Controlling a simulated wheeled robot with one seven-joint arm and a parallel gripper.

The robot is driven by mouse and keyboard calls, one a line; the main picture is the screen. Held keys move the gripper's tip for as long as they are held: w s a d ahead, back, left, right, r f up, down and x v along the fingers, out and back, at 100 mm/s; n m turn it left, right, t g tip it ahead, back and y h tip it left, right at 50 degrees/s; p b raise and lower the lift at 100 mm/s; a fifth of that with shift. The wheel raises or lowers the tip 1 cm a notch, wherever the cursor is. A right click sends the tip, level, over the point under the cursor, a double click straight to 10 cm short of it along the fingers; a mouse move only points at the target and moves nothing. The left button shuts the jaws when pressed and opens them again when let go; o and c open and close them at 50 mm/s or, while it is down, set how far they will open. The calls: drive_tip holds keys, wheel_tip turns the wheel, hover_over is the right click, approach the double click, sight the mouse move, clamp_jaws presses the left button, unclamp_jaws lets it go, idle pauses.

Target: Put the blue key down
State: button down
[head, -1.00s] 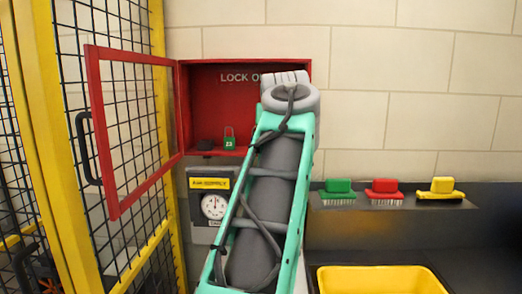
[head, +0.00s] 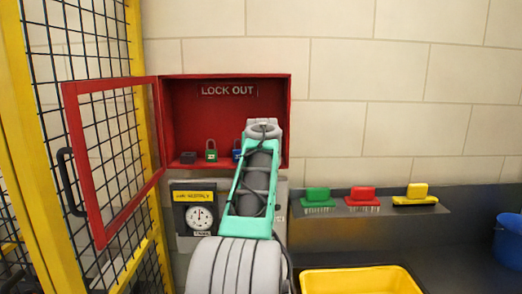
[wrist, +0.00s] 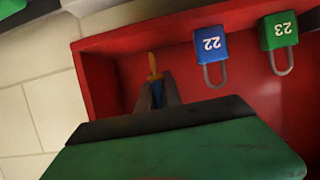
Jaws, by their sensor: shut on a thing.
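My gripper (wrist: 158,98) is shut on the blue key in the wrist view. The key's blue part shows between the fingers, and its orange-yellow end (wrist: 153,64) sticks out beyond them. The gripper is at the red lockout cabinet (head: 226,80), near its right end in the head view, where my arm hides the fingers and the key. The cabinet's interior also shows in the wrist view (wrist: 245,125), upside down. I cannot tell whether the key touches the cabinet.
A blue padlock 22 (wrist: 211,44) and a green padlock 23 (wrist: 279,31) stand beside the gripper. A dark block (head: 188,157) is at the cabinet's left. The red-framed door (head: 108,242) hangs open. Brushes sit on a ledge (head: 440,209) above a yellow bin (head: 360,270).

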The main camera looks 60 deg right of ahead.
drive_tip(key=shift+w+d+f+p, duration=0.1)
drive_tip(key=shift+f+p, duration=0.1)
drive_tip(key=shift+f, duration=0.25)
drive_tip(key=shift+d+f+p, duration=0.1)
drive_tip(key=shift+f+p, duration=0.05)
drive_tip(key=shift+f, duration=0.5)
drive_tip(key=c, duration=1.5)
unclamp_jaws()
drive_tip(key=shift+c, duration=0.2)
drive_tip(key=shift+a+r, duration=0.15)
drive_tip(key=shift+r, duration=0.1)
drive_tip(key=b+v, duration=0.4)
drive_tip(key=v, duration=0.7)
drive_tip(key=shift+s+a+r, duration=0.2)
drive_tip(key=shift+s+a, duration=0.05)
